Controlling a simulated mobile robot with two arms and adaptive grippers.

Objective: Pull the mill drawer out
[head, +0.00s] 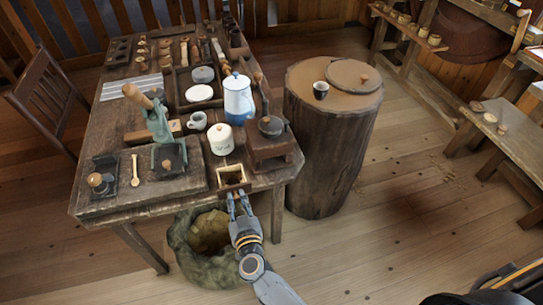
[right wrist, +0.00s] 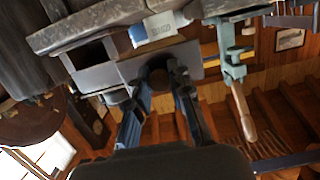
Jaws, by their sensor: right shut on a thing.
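The mill (head: 272,148), a dark wooden box with a dark round top and a crank, stands at the table's front right corner. The mill drawer (head: 231,185), a small open-topped wooden box with a brown inside, shows to the left and front of the mill, at the table's front edge. My right gripper (head: 238,207) reaches up from below and is shut at the drawer's front. In the right wrist view my right gripper (right wrist: 158,86) has its fingers on either side of a dark round knob, and a dark opening (right wrist: 90,53) shows beside it. My left gripper is not in view.
A white canister (head: 221,139), a blue and white pot (head: 239,99) and a teal clamp mill (head: 158,124) stand close by on the table (head: 90,212). A tree-stump stand (head: 330,150) is to the right. A greenish basket-like container (head: 190,265) sits below the table edge.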

